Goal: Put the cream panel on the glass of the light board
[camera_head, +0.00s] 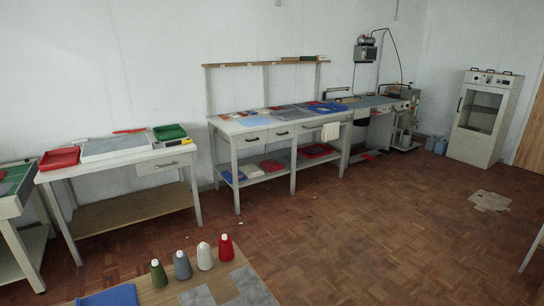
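A flat board with a pale frame and a grey top (114,147) lies on the left table; it may be the light board, but I cannot tell at this size. I cannot make out a cream panel for certain in this view. Several flat pieces lie on the long middle bench, too small to identify. My gripper is not in view.
A red tray (60,158) and a green tray (169,132) flank the board on the left table (171,158). Thread cones, including a red one (225,248), stand on a wooden surface in front. A tall cabinet (484,118) stands at right. The middle parquet floor (350,225) is mostly clear.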

